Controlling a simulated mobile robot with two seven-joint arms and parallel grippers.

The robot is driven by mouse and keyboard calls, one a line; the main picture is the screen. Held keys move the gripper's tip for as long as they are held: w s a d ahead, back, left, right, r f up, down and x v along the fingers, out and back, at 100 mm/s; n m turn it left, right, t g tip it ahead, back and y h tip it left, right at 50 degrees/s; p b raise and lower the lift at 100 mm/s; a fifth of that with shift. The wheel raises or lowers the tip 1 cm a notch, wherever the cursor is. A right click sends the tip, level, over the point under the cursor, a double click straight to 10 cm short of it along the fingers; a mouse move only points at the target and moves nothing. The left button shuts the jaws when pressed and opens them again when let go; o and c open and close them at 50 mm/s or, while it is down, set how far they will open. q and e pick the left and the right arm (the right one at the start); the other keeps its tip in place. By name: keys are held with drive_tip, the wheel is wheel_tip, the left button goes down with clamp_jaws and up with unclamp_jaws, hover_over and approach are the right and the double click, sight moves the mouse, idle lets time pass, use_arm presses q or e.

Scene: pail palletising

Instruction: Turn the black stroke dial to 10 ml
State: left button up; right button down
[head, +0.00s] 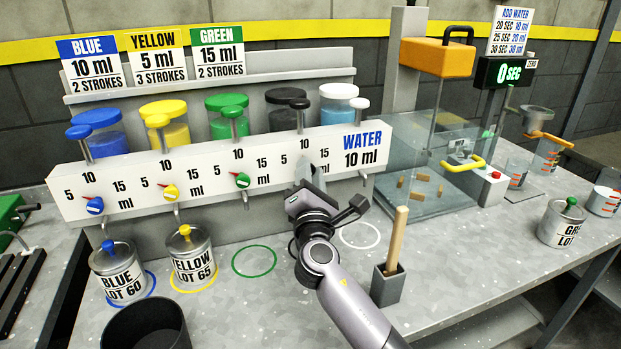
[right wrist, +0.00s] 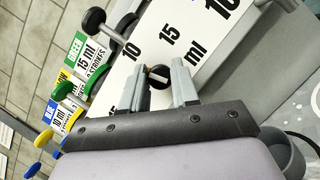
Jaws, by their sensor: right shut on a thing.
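The black stroke dial (right wrist: 158,77) shows in the right wrist view on the white panel, between the two fingers of my right gripper (right wrist: 159,88). The fingers are shut on it from both sides. A small orange mark shows at its upper edge; which number it points at is hard to tell. The printed 10, 15 and ml lie above the dial in this view. In the head view my right gripper (head: 308,178) reaches the panel (head: 210,165) below the black-lidded jar (head: 286,110) and hides the dial. My left gripper is not in view.
Blue (head: 95,206), yellow (head: 171,192) and green dials (head: 242,180) sit along the panel to the left. Blue (head: 118,273) and yellow pails (head: 193,258) stand below them. A holder with a wooden handle (head: 388,285) stands close to the right of my arm.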

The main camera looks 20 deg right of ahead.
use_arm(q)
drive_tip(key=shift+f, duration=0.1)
use_arm(e)
drive_tip(key=shift+m+g+h, duration=0.4)
drive_tip(key=shift+m+g, duration=0.1)
drive_tip(key=shift+m, duration=1.3)
drive_tip(key=c, duration=0.9)
unclamp_jaws()
drive_tip(key=shift+c, duration=0.2)
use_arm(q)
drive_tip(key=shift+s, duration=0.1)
